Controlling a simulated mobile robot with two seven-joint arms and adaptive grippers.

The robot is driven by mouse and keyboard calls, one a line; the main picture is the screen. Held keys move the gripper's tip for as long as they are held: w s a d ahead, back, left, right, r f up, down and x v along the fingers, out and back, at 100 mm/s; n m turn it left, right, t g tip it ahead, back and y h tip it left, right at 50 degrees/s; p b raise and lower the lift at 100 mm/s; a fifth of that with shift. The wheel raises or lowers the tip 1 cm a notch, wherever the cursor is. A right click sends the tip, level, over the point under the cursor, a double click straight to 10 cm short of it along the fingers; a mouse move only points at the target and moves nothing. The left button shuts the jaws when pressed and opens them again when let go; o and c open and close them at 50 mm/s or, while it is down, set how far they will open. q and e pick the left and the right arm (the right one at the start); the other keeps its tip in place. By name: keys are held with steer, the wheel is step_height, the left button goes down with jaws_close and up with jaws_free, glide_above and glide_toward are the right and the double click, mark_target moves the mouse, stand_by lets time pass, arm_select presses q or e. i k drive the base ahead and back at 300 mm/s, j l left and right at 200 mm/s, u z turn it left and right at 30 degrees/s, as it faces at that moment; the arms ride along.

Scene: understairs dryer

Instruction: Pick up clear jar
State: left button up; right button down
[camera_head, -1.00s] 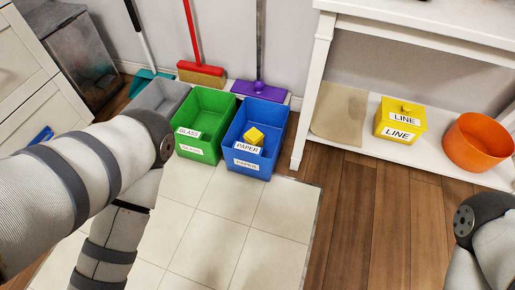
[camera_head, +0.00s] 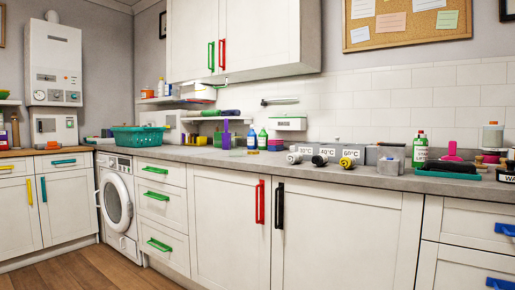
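I cannot clearly make out a clear jar. A pale, jar-like container (camera_head: 493,136) stands at the right end of the grey counter, but it is too small to tell if it is clear glass. A greyish, see-through-looking container (camera_head: 394,152) stands left of a white and green bottle (camera_head: 420,150). Neither of my grippers is in view, so I cannot see whether they hold anything.
The grey counter (camera_head: 240,163) runs along white cabinets with coloured handles. Several dark and yellow-ended items lie before temperature labels. A teal basket (camera_head: 137,137) sits above the washing machine (camera_head: 117,200). Wooden floor (camera_head: 90,272) is free at lower left.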

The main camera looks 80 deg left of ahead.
mark_target(236, 141)
steer(key=u, duration=2.65)
steer(key=i+l, duration=0.15)
steer(key=i, duration=0.25)
steer(key=i+l, duration=0.2)
steer(key=i, duration=0.2)
steer(key=i+l, duration=0.15)
steer(key=i, duration=0.25)
steer(key=i+j, duration=0.3)
steer(key=j, duration=0.15)
steer(key=i+j, duration=0.25)
steer(key=j, duration=0.2)
steer(key=i+j, duration=0.3)
steer(key=j, duration=0.15)
